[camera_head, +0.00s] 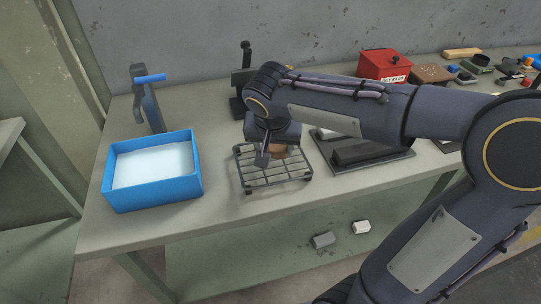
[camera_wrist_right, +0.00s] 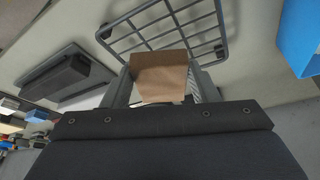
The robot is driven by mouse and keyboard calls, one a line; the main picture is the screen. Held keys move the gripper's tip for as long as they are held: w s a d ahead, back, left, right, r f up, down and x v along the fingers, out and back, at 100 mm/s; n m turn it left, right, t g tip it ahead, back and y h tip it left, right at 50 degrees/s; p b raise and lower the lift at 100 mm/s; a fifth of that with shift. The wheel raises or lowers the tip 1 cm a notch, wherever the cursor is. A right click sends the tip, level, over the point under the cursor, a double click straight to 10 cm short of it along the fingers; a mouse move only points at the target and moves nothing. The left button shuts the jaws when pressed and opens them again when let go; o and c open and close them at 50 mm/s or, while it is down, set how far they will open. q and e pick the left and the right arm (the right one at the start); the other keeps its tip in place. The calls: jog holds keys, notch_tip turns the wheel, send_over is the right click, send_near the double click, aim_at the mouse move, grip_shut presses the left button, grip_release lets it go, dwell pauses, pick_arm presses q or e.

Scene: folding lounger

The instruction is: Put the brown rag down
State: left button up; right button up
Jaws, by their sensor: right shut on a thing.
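The brown rag (camera_wrist_right: 158,77) is between the fingers of my right gripper (camera_wrist_right: 163,88) in the right wrist view, and the gripper is shut on it. In the head view a small part of the rag (camera_head: 278,151) shows beside my right gripper (camera_head: 268,158), over a black wire rack (camera_head: 273,182). The rack also shows behind the rag in the right wrist view (camera_wrist_right: 207,28). I cannot tell whether the rag touches the rack. My left gripper is not in view.
A blue tub (camera_head: 153,194) with pale contents stands left of the rack. A dark tray (camera_head: 372,161) lies right of it. A red box (camera_head: 384,65) and several small items are at the back right. The bench front between tub and rack is clear.

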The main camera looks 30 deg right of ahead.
aim_at(271, 162)
jog(key=w+f, duration=0.2)
jog(key=f, duration=0.1)
jog(key=shift+w+d+f, duration=0.25)
jog(key=shift+w+d, duration=0.05)
jog(key=shift+w, duration=0.1)
jog(key=shift+w+d+f, duration=0.1)
jog(key=shift+w+f, duration=0.05)
jog(key=shift+f, duration=0.75)
jog(key=shift+w+f, duration=0.1)
jog(key=shift+f, duration=0.8)
jog(key=shift+f+b, duration=0.2)
jog(key=shift+b, duration=0.2)
jog(key=o, duration=1)
jog(key=shift+o, duration=0.2)
jog(key=shift+r, duration=0.1)
